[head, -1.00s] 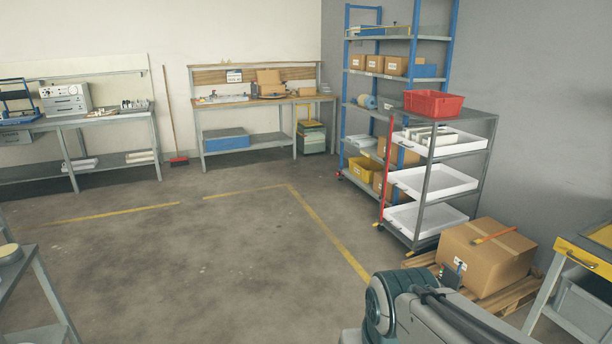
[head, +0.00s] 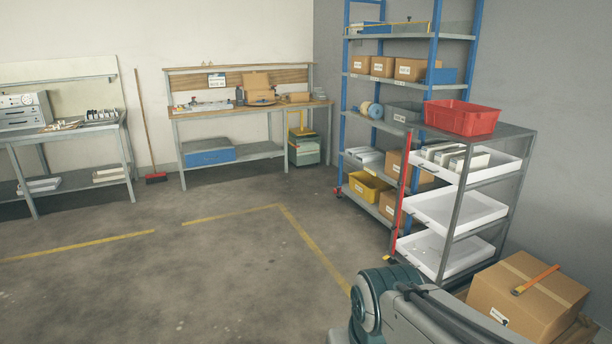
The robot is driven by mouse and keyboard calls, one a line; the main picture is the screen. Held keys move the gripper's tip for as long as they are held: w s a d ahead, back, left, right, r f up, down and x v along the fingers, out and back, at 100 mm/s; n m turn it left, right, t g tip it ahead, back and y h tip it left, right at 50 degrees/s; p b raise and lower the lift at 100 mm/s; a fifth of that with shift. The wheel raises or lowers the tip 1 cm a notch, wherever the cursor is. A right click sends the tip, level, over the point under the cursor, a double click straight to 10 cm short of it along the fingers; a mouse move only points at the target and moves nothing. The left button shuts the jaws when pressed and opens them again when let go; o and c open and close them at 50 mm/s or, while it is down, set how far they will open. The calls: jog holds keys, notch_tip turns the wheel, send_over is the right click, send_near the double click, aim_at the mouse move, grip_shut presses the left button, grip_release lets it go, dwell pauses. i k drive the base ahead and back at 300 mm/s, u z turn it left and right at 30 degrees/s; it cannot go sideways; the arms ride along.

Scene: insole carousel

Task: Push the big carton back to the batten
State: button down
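The largest carton in view is a brown taped box (head: 530,296) at the lower right of the head view. It sits on a wooden pallet (head: 583,335) and an orange-handled tool (head: 536,279) lies on its top. Smaller cartons (head: 410,69) stand on the blue shelf rack, and an open carton (head: 258,83) stands on the back workbench. I cannot make out a batten for certain. My arm shows at the bottom, in front of the pallet, but my gripper is out of view.
A grey rack trolley (head: 459,208) with white trays and a red crate (head: 461,117) stands just behind the carton. The blue rack (head: 345,129) is beyond it. Workbenches (head: 249,108) line the back wall. The floor (head: 200,280) at centre and left is clear, with yellow lines.

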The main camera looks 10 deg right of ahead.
aim_at(541, 314)
jog(key=z, duration=0.2)
jog(key=i, duration=1.65)
jog(key=z, duration=1.1)
jog(key=i, duration=1.3)
jog(key=z, duration=1.3)
jog(key=i, duration=0.65)
jog(key=z, duration=0.25)
